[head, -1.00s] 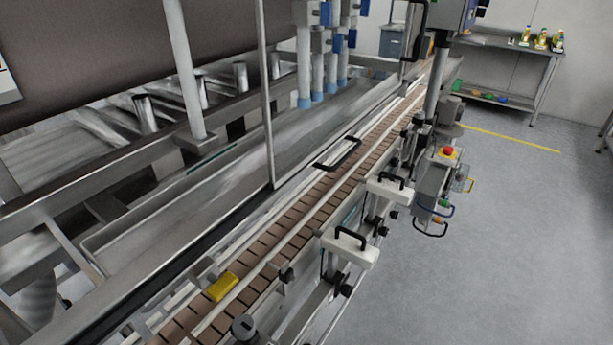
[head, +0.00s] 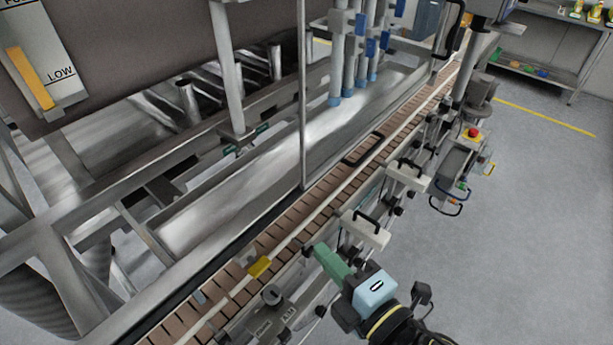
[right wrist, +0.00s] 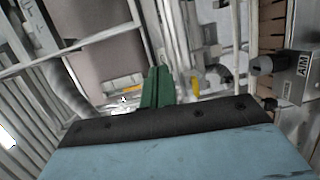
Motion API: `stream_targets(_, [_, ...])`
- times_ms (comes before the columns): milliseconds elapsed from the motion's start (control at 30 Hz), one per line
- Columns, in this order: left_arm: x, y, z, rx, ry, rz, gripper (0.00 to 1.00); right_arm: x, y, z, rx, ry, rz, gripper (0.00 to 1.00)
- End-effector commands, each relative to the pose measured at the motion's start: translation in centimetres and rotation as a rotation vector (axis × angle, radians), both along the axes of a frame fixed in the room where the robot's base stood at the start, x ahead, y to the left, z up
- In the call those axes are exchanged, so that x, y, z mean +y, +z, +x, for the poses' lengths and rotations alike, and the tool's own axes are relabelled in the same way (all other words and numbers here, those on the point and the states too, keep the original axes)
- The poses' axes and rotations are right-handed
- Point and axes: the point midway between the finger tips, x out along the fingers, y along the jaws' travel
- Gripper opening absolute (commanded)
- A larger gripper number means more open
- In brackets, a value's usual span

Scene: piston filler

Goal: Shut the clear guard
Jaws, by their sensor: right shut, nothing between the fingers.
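The clear guard is hard to make out against the machine. I see a thin upright frame bar (head: 303,95) and a black bar handle (head: 363,149) low beside the conveyor, which seem to belong to it. How far the guard stands open I cannot tell. My right gripper (head: 320,252) has green fingers and is at the lower middle of the head view, in front of the conveyor, below and left of that handle and apart from it. In the right wrist view its fingers (right wrist: 157,88) are together and empty. My left gripper is not in view.
The brown slat conveyor (head: 285,232) runs diagonally, with a yellow block (head: 259,267) on its near part. White brackets with black handles (head: 364,229) stick out along its front. A red button box (head: 472,134) stands farther right. The grey floor (head: 530,240) at right is clear.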

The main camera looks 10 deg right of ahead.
Motion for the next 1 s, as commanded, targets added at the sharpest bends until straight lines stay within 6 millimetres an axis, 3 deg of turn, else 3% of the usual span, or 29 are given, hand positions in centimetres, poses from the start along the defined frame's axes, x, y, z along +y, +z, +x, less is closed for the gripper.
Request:
stream_targets(33, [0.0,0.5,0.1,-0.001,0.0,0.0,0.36,0.1,2.0,-0.5,-0.031,0.009,0.003,0.0])
stream_targets(100, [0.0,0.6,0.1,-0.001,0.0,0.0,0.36,0.2,3.5,-1.0,-0.058,0.014,0.003,0.0])
stream_targets(200, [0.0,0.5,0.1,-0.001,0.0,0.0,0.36,0.3,4.3,-1.1,-0.078,0.018,0.005,0.0])
stream_targets(733, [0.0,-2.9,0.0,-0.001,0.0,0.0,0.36,2.3,4.2,3.4,-0.082,0.019,0.008,0.0])
stream_targets(1000, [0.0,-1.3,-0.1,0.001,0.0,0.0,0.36,4.5,4.6,8.3,-0.08,0.017,0.006,0.0])
